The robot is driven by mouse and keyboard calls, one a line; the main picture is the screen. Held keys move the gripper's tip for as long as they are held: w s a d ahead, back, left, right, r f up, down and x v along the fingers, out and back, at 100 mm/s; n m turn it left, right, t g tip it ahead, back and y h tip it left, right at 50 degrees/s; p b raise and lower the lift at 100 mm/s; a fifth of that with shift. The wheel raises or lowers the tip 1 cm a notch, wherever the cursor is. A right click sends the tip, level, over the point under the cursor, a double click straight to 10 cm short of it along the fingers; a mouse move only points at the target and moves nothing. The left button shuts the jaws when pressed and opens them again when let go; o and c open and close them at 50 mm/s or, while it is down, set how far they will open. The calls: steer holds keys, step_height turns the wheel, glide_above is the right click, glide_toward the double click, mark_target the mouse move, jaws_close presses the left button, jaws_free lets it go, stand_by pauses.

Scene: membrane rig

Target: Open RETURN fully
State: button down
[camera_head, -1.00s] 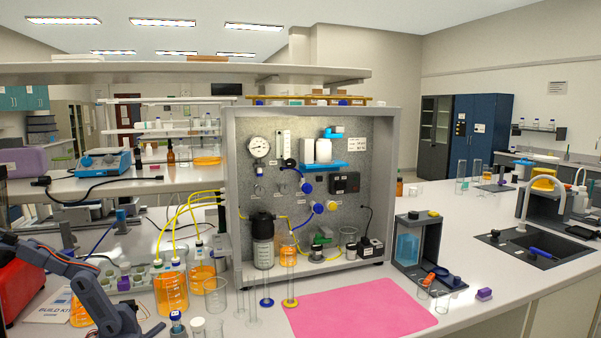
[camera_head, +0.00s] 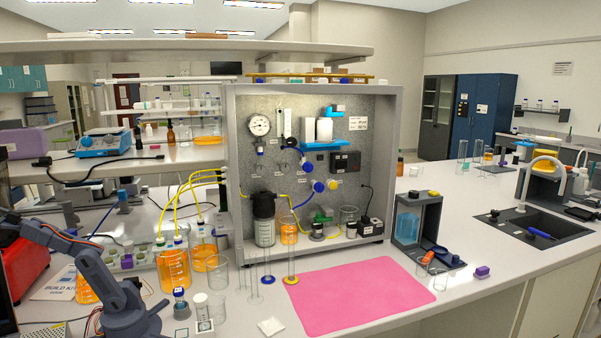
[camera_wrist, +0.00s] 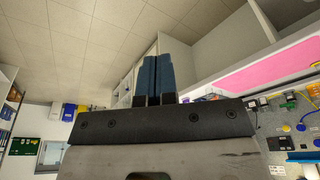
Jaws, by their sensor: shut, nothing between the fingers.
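The grey panel rig (camera_head: 230,125) stands at the centre of the bench. The small labels are unreadable, so I cannot tell which knob is RETURN. In the wrist view the panel's face shows at the right edge, with a blue knob (camera_wrist: 301,128). My gripper (camera_wrist: 155,62) is shut and empty, with its two dark blue fingers together. It is apart from the panel and does not show in the head view.
Orange-filled bottles (camera_head: 173,268) with yellow tubes stand left of the rig. Slim cylinders (camera_head: 291,264) and a dark filter housing (camera_head: 264,220) are at its front. A pink mat (camera_head: 360,290) lies before it, clear on top. A shelf (camera_head: 180,48) runs overhead.

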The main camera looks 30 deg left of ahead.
mark_target(259, 169)
steer(key=c, duration=1.8)
jaws_free()
